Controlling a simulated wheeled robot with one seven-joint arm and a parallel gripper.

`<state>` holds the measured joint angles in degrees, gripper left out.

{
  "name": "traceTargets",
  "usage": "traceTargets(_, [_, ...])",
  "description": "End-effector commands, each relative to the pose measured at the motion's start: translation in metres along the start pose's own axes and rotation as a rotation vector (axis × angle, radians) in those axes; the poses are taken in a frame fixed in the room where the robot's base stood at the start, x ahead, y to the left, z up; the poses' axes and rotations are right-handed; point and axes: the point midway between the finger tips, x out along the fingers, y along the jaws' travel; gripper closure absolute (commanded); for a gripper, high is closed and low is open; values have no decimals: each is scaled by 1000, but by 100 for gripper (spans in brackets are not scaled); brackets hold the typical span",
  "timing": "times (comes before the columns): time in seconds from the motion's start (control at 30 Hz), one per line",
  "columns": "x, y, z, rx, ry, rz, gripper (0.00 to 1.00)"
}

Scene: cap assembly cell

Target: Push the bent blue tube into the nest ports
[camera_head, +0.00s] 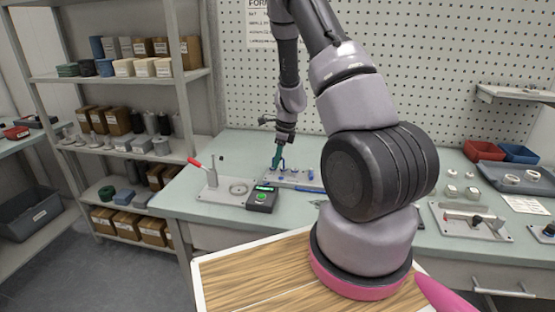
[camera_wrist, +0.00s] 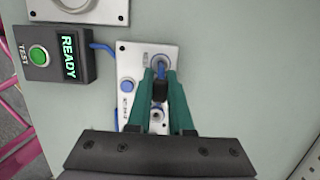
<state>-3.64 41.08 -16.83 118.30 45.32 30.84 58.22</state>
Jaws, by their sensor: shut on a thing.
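My gripper (camera_head: 277,163) points down over the light nest plate (camera_head: 298,175) on the bench. In the wrist view its two green fingers (camera_wrist: 160,78) are shut on the bent blue tube (camera_wrist: 161,64), most of which they hide. The visible part of the tube is at the upper port of the nest plate (camera_wrist: 136,57). A second, pale round port (camera_wrist: 156,115) shows between the fingers, lower down. I cannot tell how deep the tube ends sit in the ports.
A dark tester box with a lit READY display (camera_wrist: 68,57) and green button stands left of the nest. A blue line runs from it to the plate. A red-handled lever fixture (camera_head: 211,180) stands further left. Trays and bins (camera_head: 515,177) are at the far right.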

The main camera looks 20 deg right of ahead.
Motion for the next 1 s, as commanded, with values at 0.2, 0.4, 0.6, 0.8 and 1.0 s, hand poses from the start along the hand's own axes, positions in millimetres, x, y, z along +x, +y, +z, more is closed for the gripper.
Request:
traceTargets(0.2, [1,0,0,0,0,0,100])
traceTargets(0.4, [1,0,0,0,0,0,46])
traceTargets(0.6, [1,0,0,0,0,0,46])
traceTargets(0.8, [-14,-1,1,-3,-1,-3,46])
traceTargets(1.0, [-53,-1,1,-2,-2,-4,46])
